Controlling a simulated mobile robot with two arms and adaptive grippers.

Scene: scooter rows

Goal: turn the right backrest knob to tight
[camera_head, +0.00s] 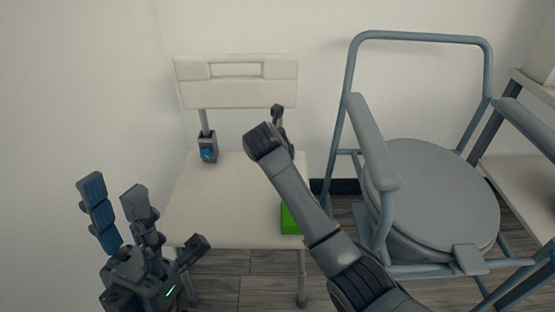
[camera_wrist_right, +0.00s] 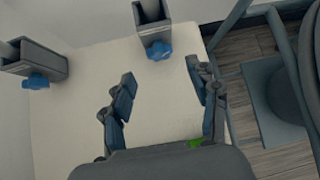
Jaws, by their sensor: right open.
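The white chair (camera_head: 235,190) has a backrest (camera_head: 235,82) on two posts. The right backrest knob (camera_wrist_right: 158,50) is blue and sits at the foot of its bracket in the right wrist view; in the head view my right arm hides it. The left knob (camera_head: 208,154) is also blue and shows in the right wrist view (camera_wrist_right: 37,81). My right gripper (camera_wrist_right: 162,78) is open over the seat, its fingers apart and short of the right knob, holding nothing. My left gripper (camera_head: 113,190) is open and empty, left of the seat's front.
A green block (camera_head: 291,218) lies at the seat's right edge, partly behind my right arm. A grey commode chair (camera_head: 440,190) with a tubular frame stands close on the right. Walls are behind and to the left. Wooden floor shows in front.

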